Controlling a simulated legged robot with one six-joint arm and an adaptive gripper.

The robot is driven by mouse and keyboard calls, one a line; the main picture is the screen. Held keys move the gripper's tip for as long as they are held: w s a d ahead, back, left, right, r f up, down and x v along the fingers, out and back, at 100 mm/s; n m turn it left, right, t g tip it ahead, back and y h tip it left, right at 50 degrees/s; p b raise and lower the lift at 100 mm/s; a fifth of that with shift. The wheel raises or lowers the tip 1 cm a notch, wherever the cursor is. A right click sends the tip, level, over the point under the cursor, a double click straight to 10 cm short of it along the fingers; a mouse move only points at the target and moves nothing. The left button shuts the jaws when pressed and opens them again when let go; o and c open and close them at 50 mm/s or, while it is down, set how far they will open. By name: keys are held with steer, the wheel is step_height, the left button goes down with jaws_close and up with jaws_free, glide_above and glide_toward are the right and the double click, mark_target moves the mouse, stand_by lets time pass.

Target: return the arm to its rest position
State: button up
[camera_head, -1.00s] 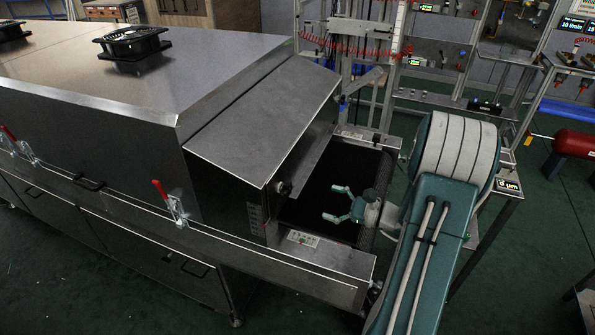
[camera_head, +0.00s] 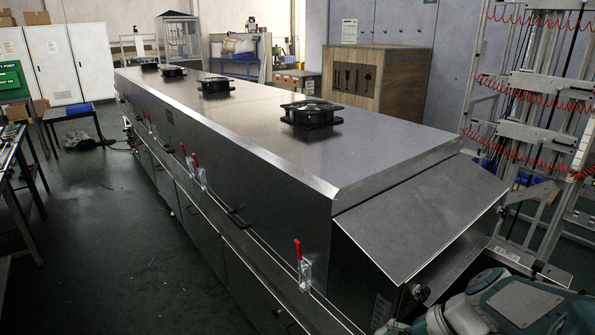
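Part of my own teal and grey arm shows at the lower right corner of the head view, low in front of the dryer's end. The arm is cut off by the bottom and right edges. No gripper fingers can be made out, so whether they are open or shut is not visible. The long metal tunnel dryer (camera_head: 270,165) fills the middle of the view. Its sloped end hood (camera_head: 425,220) lies just behind and left of my arm. The belt area under the hood is hidden.
Fans (camera_head: 311,114) sit on the dryer's top. Red-handled clamps (camera_head: 303,264) stick out along its side. A metal rack with red coiled hoses (camera_head: 530,100) stands at the right. A wooden crate (camera_head: 385,78) is behind. Green floor (camera_head: 100,240) is open on the left.

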steer(key=s+a+r+n+t+h, duration=0.1)
steer(key=s+r+n+t+h, duration=0.3)
steer(key=s+r+n+h, duration=0.2)
steer(key=s+n+h, duration=0.1)
steer(key=n, duration=0.1)
steer(key=shift+r+n, duration=0.2)
steer(key=shift+n, duration=0.2)
stand_by(1.7)
